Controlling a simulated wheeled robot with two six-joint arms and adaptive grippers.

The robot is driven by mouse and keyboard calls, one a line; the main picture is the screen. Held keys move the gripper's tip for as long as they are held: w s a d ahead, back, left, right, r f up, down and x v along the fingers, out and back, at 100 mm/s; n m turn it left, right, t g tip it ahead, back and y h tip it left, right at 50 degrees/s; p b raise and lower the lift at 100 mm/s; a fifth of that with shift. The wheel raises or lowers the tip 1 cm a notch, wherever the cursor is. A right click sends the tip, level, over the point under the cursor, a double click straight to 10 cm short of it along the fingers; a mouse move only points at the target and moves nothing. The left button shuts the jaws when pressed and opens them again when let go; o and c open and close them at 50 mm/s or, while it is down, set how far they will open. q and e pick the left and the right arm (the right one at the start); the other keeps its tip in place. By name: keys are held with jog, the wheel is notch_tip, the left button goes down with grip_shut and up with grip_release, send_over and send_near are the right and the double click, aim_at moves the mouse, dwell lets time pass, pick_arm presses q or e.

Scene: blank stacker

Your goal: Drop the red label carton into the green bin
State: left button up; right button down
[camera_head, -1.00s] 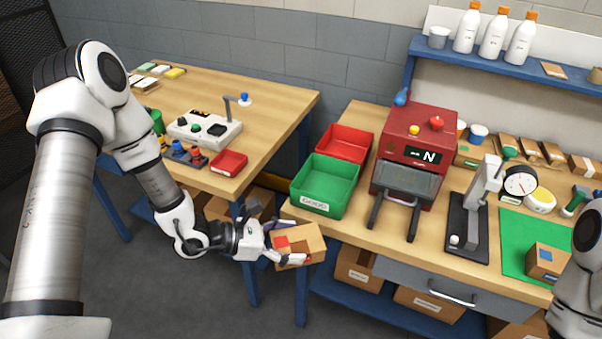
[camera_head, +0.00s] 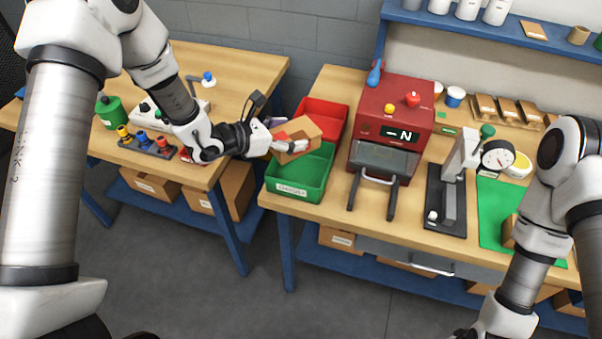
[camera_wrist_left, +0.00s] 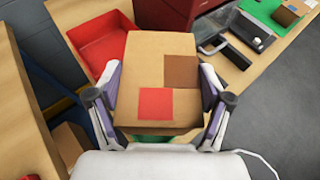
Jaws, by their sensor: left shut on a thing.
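The red label carton (camera_head: 299,139) is a small brown box with a red square on it. My left gripper (camera_head: 287,143) is shut on it and holds it above the back part of the green bin (camera_head: 293,188), close to the red bin. In the left wrist view the carton (camera_wrist_left: 158,75) fills the space between the two fingers (camera_wrist_left: 160,110), its red label facing the camera. It hides most of the green bin there; only a green strip (camera_wrist_left: 155,138) shows below it. My right gripper is out of view; only my right arm shows at the right.
The red bin (camera_head: 335,113) stands behind the green bin. A red machine (camera_head: 405,100) with a black tray front stands to their right. A press (camera_head: 452,180) and a green mat (camera_head: 493,225) are farther right. The left table holds a control box and colored buttons (camera_head: 143,140).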

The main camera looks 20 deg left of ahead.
pick_arm(q)
jog(key=shift+w+d+f, duration=0.2)
jog(key=shift+w+f, duration=0.1)
jog(key=shift+f, duration=0.25)
jog(key=shift+w+d+f, duration=0.15)
jog(key=shift+w+f, duration=0.15)
jog(key=shift+f, duration=0.25)
jog(key=shift+s+a+r, duration=0.15)
jog(key=shift+s+a, duration=0.05)
jog(key=shift+s, duration=0.05)
jog(key=o, duration=1.1)
jog(key=shift+s, duration=0.15)
jog(key=shift+w, duration=0.2)
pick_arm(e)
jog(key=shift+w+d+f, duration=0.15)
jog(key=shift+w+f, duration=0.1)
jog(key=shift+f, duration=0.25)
pick_arm(q)
jog(key=v, duration=1.1)
jog(key=shift+s+a+r, duration=0.2)
jog(key=shift+s, duration=0.15)
